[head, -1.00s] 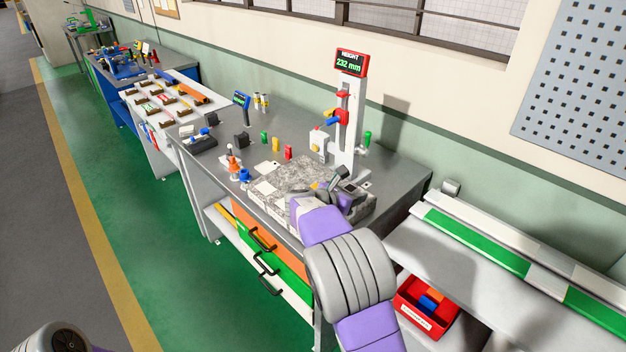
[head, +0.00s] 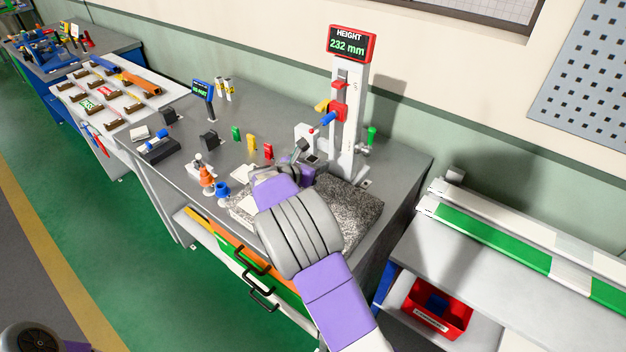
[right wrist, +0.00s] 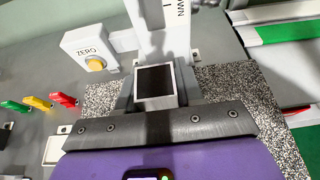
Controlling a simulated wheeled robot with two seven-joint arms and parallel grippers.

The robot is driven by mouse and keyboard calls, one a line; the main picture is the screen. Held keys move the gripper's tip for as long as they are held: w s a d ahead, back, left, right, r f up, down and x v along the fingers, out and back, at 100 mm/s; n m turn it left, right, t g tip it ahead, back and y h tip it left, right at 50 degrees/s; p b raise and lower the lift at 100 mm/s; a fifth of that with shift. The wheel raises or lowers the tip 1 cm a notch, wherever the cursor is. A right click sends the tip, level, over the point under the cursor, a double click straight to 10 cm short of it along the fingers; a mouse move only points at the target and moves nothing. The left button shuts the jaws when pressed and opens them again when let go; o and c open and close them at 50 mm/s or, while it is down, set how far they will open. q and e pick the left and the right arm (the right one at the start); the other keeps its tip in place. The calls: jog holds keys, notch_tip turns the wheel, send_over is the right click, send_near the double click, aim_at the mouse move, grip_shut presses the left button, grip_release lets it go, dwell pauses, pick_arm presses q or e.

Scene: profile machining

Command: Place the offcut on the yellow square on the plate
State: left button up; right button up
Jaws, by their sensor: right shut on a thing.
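My right gripper (head: 300,165) is over the speckled granite plate (head: 362,205), in front of the height gauge. In the right wrist view, the dark jaws (right wrist: 168,125) are shut on a grey, square-ended piece with a dark hollow-looking face, which I take for the offcut (right wrist: 155,82). The plate (right wrist: 245,90) shows on both sides of it. I cannot tell whether the offcut touches the plate. No yellow square shows on the plate; my right arm covers part of it. My left gripper is out of view.
The height gauge (head: 347,110), reading 232 mm, stands close behind the gripper. Green, yellow and red markers (head: 252,143) stand left of the plate, with orange and blue pieces (head: 207,178) near the front edge. A red bin (head: 437,310) is on the lower right shelf.

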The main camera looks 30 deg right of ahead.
jog(key=shift+w+f+b, duration=0.1)
jog(key=shift+f+b, duration=0.35)
jog(key=shift+f, duration=1.9)
jog(key=shift+f, duration=0.15)
jog(key=o, duration=1.1)
